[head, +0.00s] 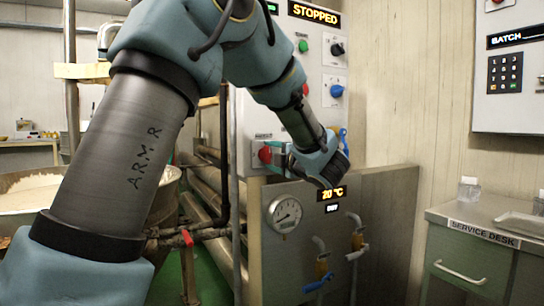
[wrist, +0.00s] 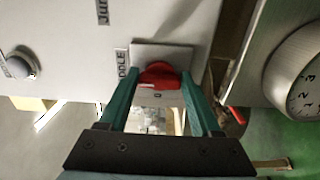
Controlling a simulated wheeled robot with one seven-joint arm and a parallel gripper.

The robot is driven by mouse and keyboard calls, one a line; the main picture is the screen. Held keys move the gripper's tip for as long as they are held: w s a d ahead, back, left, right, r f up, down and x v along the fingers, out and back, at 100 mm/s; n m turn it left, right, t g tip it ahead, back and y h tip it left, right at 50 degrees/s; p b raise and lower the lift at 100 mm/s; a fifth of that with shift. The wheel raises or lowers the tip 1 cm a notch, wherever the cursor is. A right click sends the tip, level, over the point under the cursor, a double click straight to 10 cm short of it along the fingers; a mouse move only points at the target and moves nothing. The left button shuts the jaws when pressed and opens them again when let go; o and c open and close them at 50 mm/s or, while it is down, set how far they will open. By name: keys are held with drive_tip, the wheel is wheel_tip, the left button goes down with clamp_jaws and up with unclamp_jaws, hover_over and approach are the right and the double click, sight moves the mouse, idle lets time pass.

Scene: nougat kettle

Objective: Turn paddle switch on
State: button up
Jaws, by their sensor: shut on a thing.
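The paddle switch is a red rotary knob (wrist: 160,73) on a pale plate, with a partly hidden label reading "...DDLE" beside it in the wrist view. In the head view the red knob (head: 265,154) is at the lower left of the white control panel (head: 318,75). My gripper (wrist: 158,82) has its two green fingers on either side of the knob, shut on it. In the head view my gripper (head: 272,156) reaches the knob from the right. The panel's display (head: 314,14) reads "STOPPED". Part of the knob's plate is hidden by the fingers.
Green (head: 303,46) and blue (head: 336,91) controls sit higher on the panel. A dial gauge (head: 285,214) and valves with blue handles are below. A kettle (head: 30,195) stands at the left. The service desk (head: 470,250) is at the right.

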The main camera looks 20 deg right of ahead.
drive_tip(key=o, duration=1.4)
drive_tip(key=s, duration=0.3)
drive_tip(key=s+d, duration=0.1)
drive_tip(key=s, duration=0.3)
drive_tip(key=s+d+b, duration=0.1)
drive_tip(key=s, duration=0.2)
drive_tip(key=shift+s, duration=0.3)
